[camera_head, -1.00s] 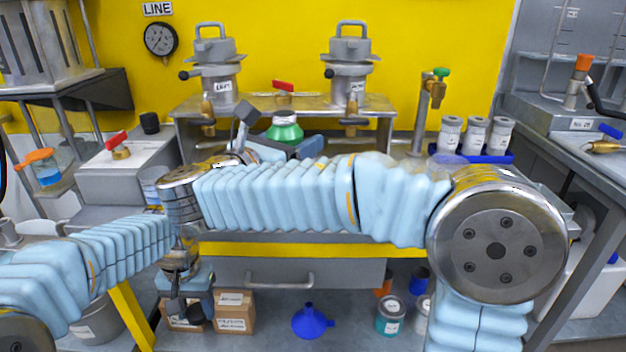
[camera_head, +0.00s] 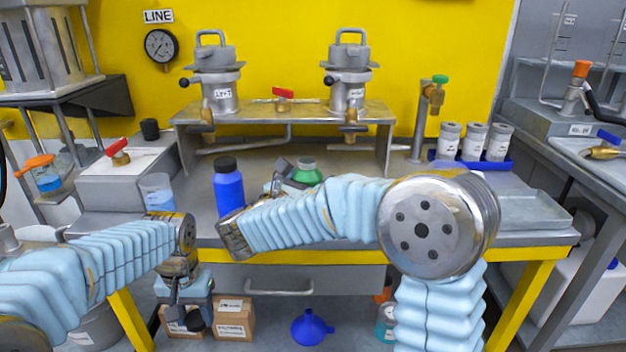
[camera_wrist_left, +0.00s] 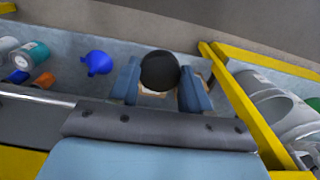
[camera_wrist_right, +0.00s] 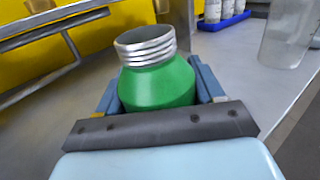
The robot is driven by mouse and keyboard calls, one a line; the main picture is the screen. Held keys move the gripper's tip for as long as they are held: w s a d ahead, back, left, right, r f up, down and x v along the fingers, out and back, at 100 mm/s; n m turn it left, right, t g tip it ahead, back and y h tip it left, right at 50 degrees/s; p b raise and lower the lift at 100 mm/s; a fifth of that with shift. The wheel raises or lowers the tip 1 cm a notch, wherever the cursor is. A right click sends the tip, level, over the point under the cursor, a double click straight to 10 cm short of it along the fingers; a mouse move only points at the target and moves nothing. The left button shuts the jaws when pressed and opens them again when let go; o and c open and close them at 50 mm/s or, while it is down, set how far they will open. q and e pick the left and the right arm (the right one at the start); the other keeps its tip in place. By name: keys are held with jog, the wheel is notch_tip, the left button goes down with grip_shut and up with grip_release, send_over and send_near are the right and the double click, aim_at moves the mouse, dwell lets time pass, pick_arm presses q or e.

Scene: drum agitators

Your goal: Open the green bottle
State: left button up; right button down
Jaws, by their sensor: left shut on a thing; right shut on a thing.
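The green bottle (camera_wrist_right: 155,86) is upright in the right wrist view, with its grey threaded neck bare and no cap on it. My right gripper (camera_wrist_right: 158,92) is shut on its body, a finger on each side. In the head view the green bottle (camera_head: 306,171) shows behind my right arm, which hides its lower part. My left gripper (camera_head: 188,312) is shut on a round black cap (camera_wrist_left: 160,71), low in front of the table's front edge and well apart from the bottle.
A blue bottle (camera_head: 228,187) with a black cap and a clear beaker (camera_head: 157,192) stand on the table, left of the green bottle. Behind is a metal stand (camera_head: 378,112) with two vessels. Boxes (camera_head: 233,318) and a blue funnel (camera_head: 311,328) lie below.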

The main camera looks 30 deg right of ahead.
jog(key=shift+c, duration=0.7)
grip_release()
jog(key=shift+f, duration=0.1)
